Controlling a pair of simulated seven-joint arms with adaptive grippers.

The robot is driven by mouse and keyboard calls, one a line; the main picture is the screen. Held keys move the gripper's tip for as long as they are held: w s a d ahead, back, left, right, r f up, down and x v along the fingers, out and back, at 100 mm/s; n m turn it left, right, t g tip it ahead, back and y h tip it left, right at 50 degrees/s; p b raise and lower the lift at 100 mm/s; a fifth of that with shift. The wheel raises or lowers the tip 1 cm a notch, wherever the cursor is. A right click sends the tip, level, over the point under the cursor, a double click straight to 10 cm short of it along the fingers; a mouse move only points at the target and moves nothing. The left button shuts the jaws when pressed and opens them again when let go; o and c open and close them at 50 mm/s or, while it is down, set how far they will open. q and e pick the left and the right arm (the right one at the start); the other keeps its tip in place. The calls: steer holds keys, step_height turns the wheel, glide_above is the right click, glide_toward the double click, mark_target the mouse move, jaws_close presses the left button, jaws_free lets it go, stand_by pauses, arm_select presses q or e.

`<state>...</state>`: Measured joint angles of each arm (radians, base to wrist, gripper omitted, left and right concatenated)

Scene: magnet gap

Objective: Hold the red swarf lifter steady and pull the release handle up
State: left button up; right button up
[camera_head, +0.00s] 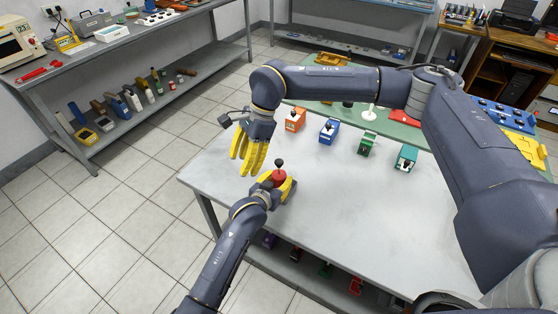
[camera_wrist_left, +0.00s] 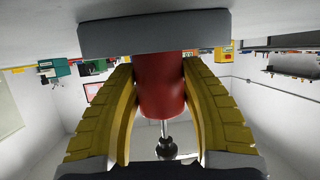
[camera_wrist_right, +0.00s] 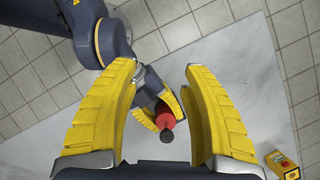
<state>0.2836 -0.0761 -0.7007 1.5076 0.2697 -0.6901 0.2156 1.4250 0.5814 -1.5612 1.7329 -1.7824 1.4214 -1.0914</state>
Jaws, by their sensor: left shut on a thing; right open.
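The red swarf lifter (camera_head: 279,177) stands near the table's left edge, its black-knobbed release handle (camera_head: 279,163) pointing up. My left gripper (camera_head: 281,186) is shut on its red body. The left wrist view, upside down, shows yellow fingers on both sides of the red body (camera_wrist_left: 162,95), with a grey block (camera_wrist_left: 155,33) at its foot and the handle knob (camera_wrist_left: 166,147) at the other end. My right gripper (camera_head: 250,160) is open and empty, above and left of the lifter. In the right wrist view the knob (camera_wrist_right: 167,136) shows between the open fingers, farther off and not touched.
Orange (camera_head: 294,122), blue (camera_head: 328,132), green (camera_head: 366,146) and teal (camera_head: 405,159) blocks stand in a row farther back on the white table (camera_head: 350,205). The table front is clear. My right arm spans above the far side.

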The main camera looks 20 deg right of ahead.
steer(key=s+a+g+y, duration=0.1)
steer(key=s+a+y, duration=0.2)
steer(key=a+y, duration=0.15)
steer(key=m+t+y, duration=0.4)
steer(key=m+t, duration=0.7)
steer(key=t, duration=0.4)
glide_toward(280, 162)
steer(key=shift+h, duration=0.35)
steer(key=x, duration=1)
steer(key=shift+w+a+r, duration=0.15)
steer(key=shift+a+r, duration=0.05)
steer(key=shift+c, duration=0.4)
jaws_close()
